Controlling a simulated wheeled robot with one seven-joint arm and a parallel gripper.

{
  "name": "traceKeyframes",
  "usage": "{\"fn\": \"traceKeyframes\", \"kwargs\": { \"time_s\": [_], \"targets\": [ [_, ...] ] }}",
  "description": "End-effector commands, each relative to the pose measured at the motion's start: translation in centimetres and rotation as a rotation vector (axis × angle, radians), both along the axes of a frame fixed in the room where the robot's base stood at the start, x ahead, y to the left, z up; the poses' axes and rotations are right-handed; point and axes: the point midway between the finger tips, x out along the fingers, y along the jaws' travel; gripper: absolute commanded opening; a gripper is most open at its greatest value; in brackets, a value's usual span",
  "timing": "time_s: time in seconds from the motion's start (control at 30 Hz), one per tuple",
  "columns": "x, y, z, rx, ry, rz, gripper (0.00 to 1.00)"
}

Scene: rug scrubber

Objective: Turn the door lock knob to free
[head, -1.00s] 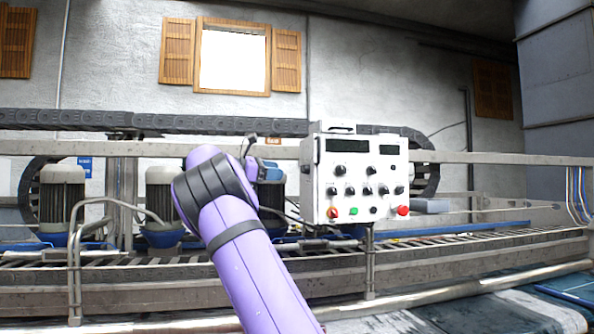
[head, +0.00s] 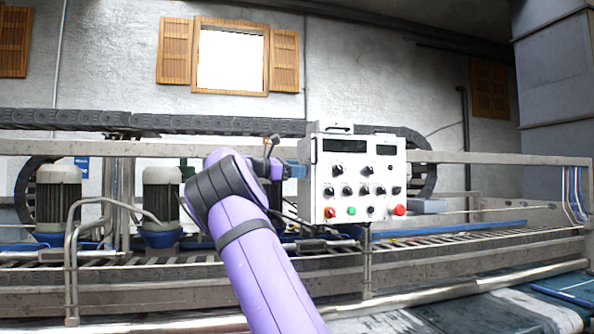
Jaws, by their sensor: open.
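The white control box (head: 352,176) stands right of centre in the head view, with several black knobs on its front. A red knob (head: 330,212) is at the lower left and a green button (head: 351,211) is beside it. The labels are too small to read, so I cannot tell which one is the door lock knob. My gripper (head: 295,170), a small bluish end piece beyond my purple arm, is open and close to the box's left edge. I cannot tell if it touches. Its fingers are not clearly visible.
A red mushroom button (head: 399,210) sticks out at the box's lower right. A metal rail (head: 480,158) runs behind the box. Grey motors (head: 60,195) and a bent pipe rail (head: 72,255) stand to the left. Room in front of the box looks free.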

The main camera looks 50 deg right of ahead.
Motion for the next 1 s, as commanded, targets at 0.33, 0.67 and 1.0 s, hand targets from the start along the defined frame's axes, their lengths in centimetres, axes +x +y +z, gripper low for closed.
{"fn": "traceKeyframes", "kwargs": {
  "time_s": [0.33, 0.67, 1.0],
  "targets": [
    [-0.18, -0.35, 0.01, 0.000, 0.000, 0.000, 0.59],
    [-0.19, -0.33, -0.04, 0.001, -0.001, -0.001, 0.12],
    [-0.21, -0.30, -0.13, -0.038, -0.066, -0.002, 0.12]
  ]
}}
